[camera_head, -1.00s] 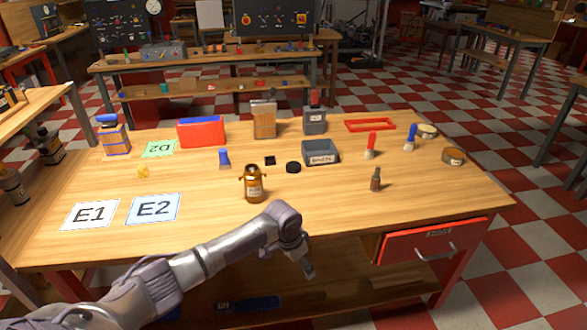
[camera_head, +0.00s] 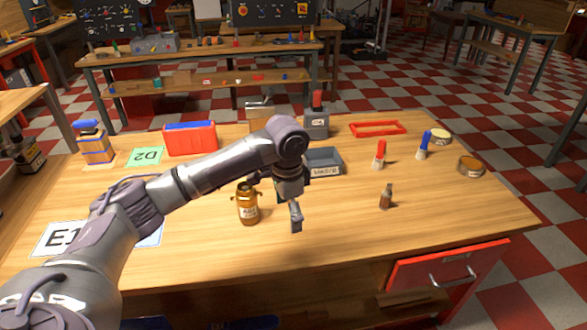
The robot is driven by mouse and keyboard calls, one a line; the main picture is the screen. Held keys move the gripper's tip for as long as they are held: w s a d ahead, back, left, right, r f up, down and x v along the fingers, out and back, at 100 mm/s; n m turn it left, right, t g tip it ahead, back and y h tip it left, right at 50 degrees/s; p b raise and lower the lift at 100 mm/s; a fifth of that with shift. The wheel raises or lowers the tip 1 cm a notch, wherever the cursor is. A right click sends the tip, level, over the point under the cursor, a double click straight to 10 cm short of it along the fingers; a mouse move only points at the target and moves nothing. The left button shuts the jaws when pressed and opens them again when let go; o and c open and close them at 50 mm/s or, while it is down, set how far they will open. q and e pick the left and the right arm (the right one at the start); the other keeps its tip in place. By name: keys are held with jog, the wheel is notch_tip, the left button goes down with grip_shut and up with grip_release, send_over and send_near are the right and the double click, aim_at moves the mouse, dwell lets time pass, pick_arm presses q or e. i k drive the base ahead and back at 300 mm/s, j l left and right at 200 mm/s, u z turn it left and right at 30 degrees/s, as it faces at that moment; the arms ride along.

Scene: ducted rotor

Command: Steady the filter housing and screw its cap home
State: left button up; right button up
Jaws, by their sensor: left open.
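A brown jar-like body (camera_head: 248,204) with a pale label and small side lugs stands upright on the wooden bench, left of my left gripper. It looks like the filter housing, though no label I can read confirms it. My left gripper (camera_head: 296,222) is open and points down over the bench, just right of the jar and apart from it. Its arm crosses the bench from the lower left. A round black disc, possibly the cap, showed behind the jar earlier and is now hidden by my arm. My right gripper is out of view.
A grey labelled bin (camera_head: 326,170) stands behind my gripper. A red bin (camera_head: 192,141) is at the back left. Bare bench (camera_head: 330,225) lies between gripper and bottle. A red drawer (camera_head: 445,268) is below the front edge.

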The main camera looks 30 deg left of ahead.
aim_at(247, 203)
jog(key=i+j, duration=0.65)
jog(key=i, duration=0.25)
